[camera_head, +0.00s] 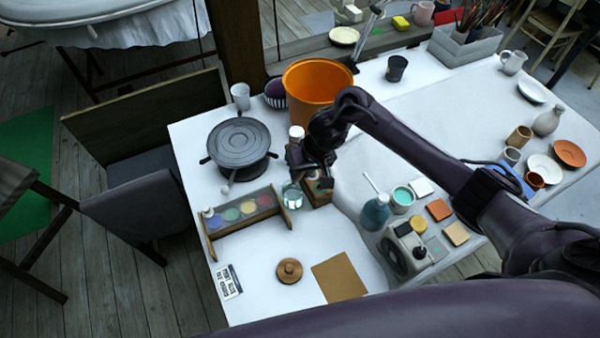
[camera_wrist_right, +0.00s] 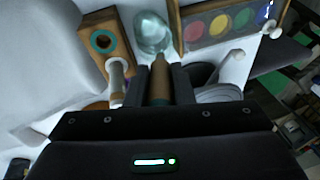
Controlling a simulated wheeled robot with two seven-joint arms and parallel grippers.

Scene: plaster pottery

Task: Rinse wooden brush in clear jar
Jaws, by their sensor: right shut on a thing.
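My right gripper (camera_head: 300,170) is above the near side of the table, just over the clear jar (camera_head: 291,195). In the right wrist view, the gripper (camera_wrist_right: 160,85) is shut on the wooden brush (camera_wrist_right: 159,83), whose brown handle shows between the fingers. The brush points toward the clear jar (camera_wrist_right: 152,30), which looks glassy and slightly tinted. The far end of the brush overlaps the jar's edge in that view; I cannot tell whether the tip is inside. In the head view the gripper hides most of the brush. My left gripper is not in view.
A wooden paint rack (camera_head: 243,212) stands left of the jar, and a wooden block with a teal-ringed hole (camera_wrist_right: 103,41) on its other side. A dark turntable (camera_head: 238,145), an orange bucket (camera_head: 318,82) and a blue bottle (camera_head: 375,212) stand nearby. The front table has free room.

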